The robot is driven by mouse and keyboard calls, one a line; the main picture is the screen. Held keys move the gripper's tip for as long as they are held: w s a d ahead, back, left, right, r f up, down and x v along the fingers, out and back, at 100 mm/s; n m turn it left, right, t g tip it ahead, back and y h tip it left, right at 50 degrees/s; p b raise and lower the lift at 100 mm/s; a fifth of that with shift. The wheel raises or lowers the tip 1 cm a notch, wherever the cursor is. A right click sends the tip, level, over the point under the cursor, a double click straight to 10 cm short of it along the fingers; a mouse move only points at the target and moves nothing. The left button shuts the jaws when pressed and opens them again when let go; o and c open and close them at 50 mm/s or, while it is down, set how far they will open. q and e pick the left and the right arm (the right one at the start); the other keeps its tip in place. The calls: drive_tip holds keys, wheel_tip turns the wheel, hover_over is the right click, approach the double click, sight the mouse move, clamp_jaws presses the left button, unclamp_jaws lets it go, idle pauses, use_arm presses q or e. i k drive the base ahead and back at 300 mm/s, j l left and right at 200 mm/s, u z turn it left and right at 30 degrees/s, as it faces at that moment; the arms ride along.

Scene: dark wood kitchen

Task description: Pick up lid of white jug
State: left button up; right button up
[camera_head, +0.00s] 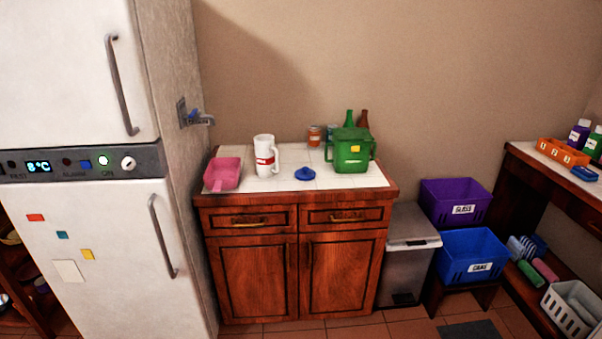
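A white jug (264,147) with a red band and a handle on its right stands upright on the tiled top of the wooden cabinet. No separate lid can be made out on its top at this size. A small blue lid-like object with a knob (305,173) lies on the tiles to the right of the jug, apart from it. Neither of my grippers is in view.
Jars and bottles stand behind. A fridge (90,240) flanks the left. A grey bin (407,260), purple crate (455,200) and blue crate (470,255) stand right.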

sight(305, 174)
drive_tip(key=i+l+u, duration=0.1)
drive_tip(key=u, duration=0.35)
drive_tip(key=i+l+u, duration=0.1)
drive_tip(key=u, duration=0.4)
drive_tip(key=i+l+u, duration=0.15)
drive_tip(key=l, duration=0.2)
drive_tip(key=i+l+u, duration=0.1)
drive_tip(key=l, duration=0.3)
drive_tip(key=i+l+u, duration=0.15)
drive_tip(key=l, duration=0.2)
drive_tip(key=i+l+u, duration=0.15)
drive_tip(key=l, duration=0.25)
drive_tip(key=i+l+u, duration=0.15)
drive_tip(key=l, duration=0.3)
drive_tip(key=i+l, duration=0.1)
drive_tip(key=l, duration=0.25)
drive_tip(key=i+l, duration=0.1)
drive_tip(key=l, duration=0.2)
drive_tip(key=i+l, duration=0.1)
drive_tip(key=l, duration=0.25)
